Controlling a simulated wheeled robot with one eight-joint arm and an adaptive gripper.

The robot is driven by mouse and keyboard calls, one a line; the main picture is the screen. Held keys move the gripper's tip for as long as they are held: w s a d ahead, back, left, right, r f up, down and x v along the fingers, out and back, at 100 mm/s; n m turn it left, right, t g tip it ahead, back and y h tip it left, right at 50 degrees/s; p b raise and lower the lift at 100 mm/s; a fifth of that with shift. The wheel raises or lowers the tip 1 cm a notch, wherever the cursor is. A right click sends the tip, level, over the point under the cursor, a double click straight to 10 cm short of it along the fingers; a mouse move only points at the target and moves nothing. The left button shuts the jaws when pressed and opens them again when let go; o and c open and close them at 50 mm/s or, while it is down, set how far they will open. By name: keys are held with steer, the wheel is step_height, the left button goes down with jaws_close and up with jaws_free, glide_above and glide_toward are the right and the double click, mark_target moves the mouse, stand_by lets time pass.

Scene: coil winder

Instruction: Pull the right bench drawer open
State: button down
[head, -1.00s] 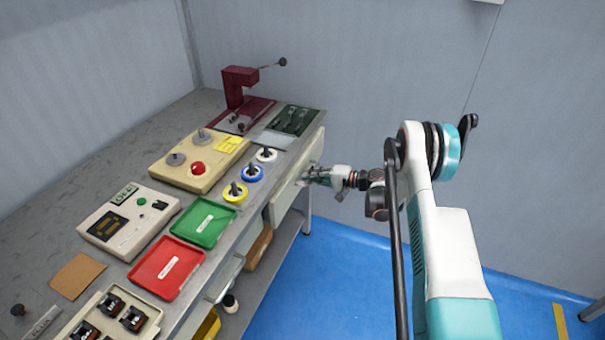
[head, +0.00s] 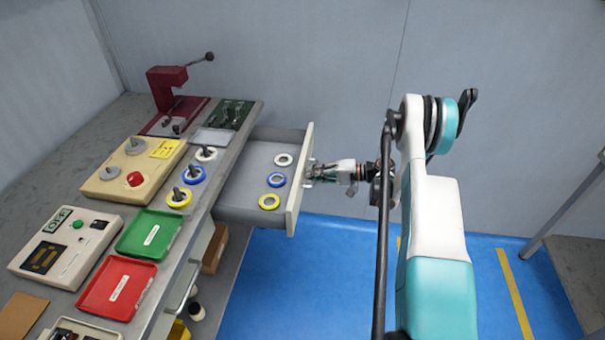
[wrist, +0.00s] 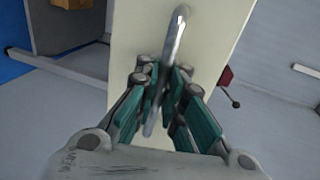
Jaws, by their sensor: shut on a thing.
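The right bench drawer (head: 245,192) stands well out from the bench in the head view, with its grey inside showing. Three rings lie in it: a white one (head: 284,159), a blue one (head: 277,180) and a yellow one (head: 269,202). My gripper (head: 311,172) is at the outer side of the drawer front (head: 298,190). In the wrist view my gripper (wrist: 163,100) is shut on the metal bar handle (wrist: 175,38), with the cream drawer front (wrist: 130,40) behind it. The far part of the bar shows beyond the fingers.
The bench top holds a green tray (head: 150,234), a red tray (head: 118,288), several spools on pegs and a dark red press (head: 170,90). A second table (head: 575,270) stands at the right. Blue floor (head: 330,280) lies clear in front of the drawer.

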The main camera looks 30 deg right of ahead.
steer(key=shift+s+d, duration=0.15)
steer(key=shift+d, duration=0.15)
steer(key=c, duration=2)
jaws_free()
steer(key=shift+d, duration=0.1)
steer(key=v, duration=1.1)
steer(key=shift+s+d, duration=0.3)
steer(key=shift+r, duration=0.1)
